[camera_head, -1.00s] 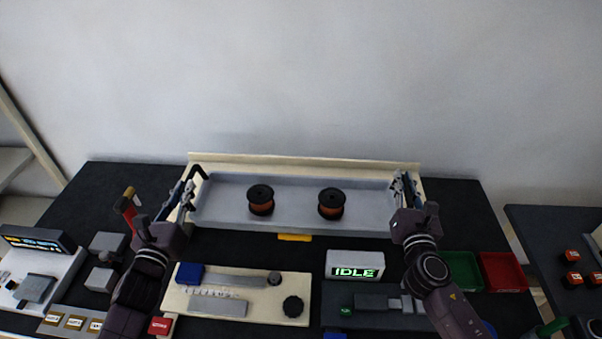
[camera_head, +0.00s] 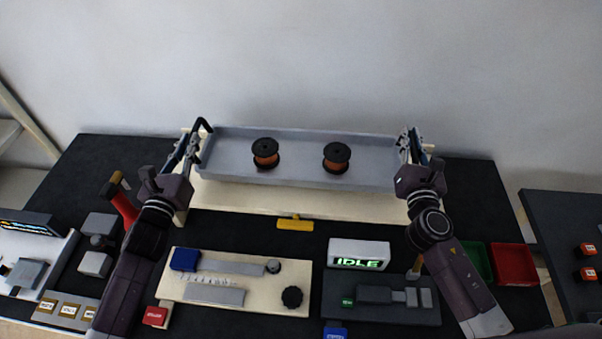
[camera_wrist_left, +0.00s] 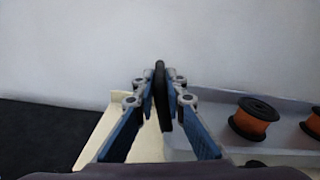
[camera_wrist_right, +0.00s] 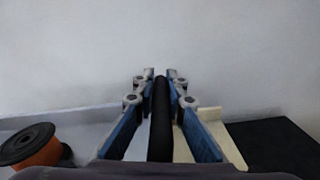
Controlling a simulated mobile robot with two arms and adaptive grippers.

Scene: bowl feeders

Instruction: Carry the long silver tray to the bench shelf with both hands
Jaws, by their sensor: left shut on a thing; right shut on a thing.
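The long silver tray (camera_head: 222,152) is level over the cream bench shelf (camera_head: 300,202), whose front part shows below the tray's front wall. I cannot tell whether the tray touches the shelf. Two orange-wound black spools, the left spool (camera_head: 265,153) and the right spool (camera_head: 337,157), stand upright in the tray. My left gripper (camera_head: 190,150) is shut on the black handle at the tray's left end; this handle (camera_wrist_left: 160,90) shows between the fingers in the left wrist view. My right gripper (camera_head: 410,148) is shut on the right-end handle, and that handle (camera_wrist_right: 160,115) shows in the right wrist view.
A pale wall rises behind the bench. A red-handled tool (camera_head: 124,208) stands by my left arm. A red bin (camera_head: 514,263) is at right.

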